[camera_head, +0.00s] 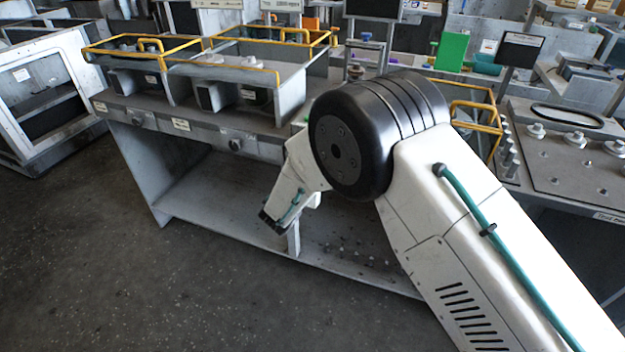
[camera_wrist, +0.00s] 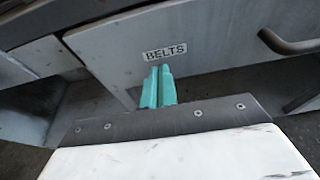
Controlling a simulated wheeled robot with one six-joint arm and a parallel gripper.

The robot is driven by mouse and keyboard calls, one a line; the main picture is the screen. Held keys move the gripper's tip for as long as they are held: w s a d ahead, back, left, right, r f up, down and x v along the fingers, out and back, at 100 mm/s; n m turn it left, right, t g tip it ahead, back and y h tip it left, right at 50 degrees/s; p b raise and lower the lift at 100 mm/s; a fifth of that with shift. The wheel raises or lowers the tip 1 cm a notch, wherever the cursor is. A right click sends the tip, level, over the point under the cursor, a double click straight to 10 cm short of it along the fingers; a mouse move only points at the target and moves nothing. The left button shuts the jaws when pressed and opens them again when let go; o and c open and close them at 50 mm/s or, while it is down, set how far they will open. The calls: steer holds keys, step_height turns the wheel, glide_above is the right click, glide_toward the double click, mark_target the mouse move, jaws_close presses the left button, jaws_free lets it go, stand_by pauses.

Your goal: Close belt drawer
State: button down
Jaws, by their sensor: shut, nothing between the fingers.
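The belt drawer's grey front (camera_wrist: 222,58) fills much of the wrist view, with a white label (camera_wrist: 165,52) reading BELTS. A dark bar handle (camera_wrist: 285,45) shows on the right, cut off by the picture's edge. My gripper (camera_wrist: 159,70) has teal fingers pressed together, with nothing between them. Its tips appear just below the label, in front of the drawer face; I cannot tell whether they touch it. How far the drawer stands out is not clear. In the head view, my arm covers this part of the bench, and the fingers cannot be made out.
A grey workbench (camera_head: 190,133) with labelled drawer fronts and an open lower shelf (camera_head: 225,190) stands ahead. Yellow-railed bays (camera_head: 225,68) sit on top. A white-framed cabinet (camera_head: 45,90) is at the left, and a fixture table (camera_head: 565,160) at the right. The front-left floor is clear.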

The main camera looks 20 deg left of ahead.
steer(key=v, duration=1.1)
steer(key=shift+s+f, duration=0.2)
steer(key=shift+s, duration=0.15)
